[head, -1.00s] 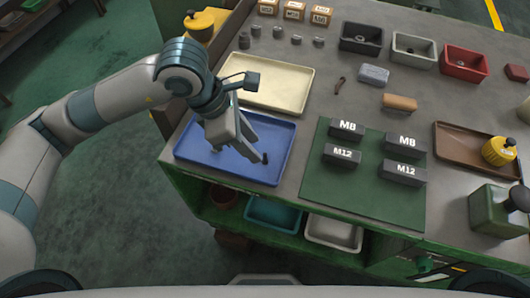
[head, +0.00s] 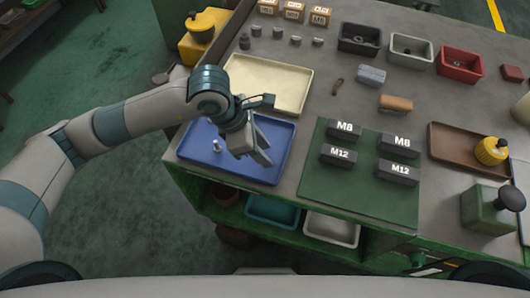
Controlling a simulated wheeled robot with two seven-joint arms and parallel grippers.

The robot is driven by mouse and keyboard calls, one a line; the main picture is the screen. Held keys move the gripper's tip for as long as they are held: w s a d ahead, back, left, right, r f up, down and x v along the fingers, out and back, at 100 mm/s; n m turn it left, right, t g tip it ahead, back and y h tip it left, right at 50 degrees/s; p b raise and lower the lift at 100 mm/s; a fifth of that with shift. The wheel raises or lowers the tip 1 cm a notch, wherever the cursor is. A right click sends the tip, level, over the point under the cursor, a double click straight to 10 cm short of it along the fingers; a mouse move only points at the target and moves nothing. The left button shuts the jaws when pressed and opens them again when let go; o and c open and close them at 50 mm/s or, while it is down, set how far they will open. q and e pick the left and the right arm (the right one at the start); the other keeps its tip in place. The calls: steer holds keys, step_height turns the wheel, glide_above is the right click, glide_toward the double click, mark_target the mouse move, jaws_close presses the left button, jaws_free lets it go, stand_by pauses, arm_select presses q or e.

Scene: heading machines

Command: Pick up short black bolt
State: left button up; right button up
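My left gripper (head: 254,155) is over the right part of the blue tray (head: 192,153), pointing down, with its two fingers apart. No short black bolt can be made out now; the gripper covers part of the tray, and I cannot tell whether anything lies between or under the fingers. A small silver bolt (head: 217,146) stands in the tray, left of the gripper and apart from it. My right gripper is not in view.
A cream tray (head: 268,82) lies behind the blue tray. A green mat (head: 350,190) with labelled M8 and M12 blocks is to the right. Black (head: 360,38), grey (head: 412,48) and red (head: 460,63) bins stand at the back. Small metal pieces stand at the back left.

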arm_select(q)
steer(key=shift+x, duration=0.9)
jaws_close()
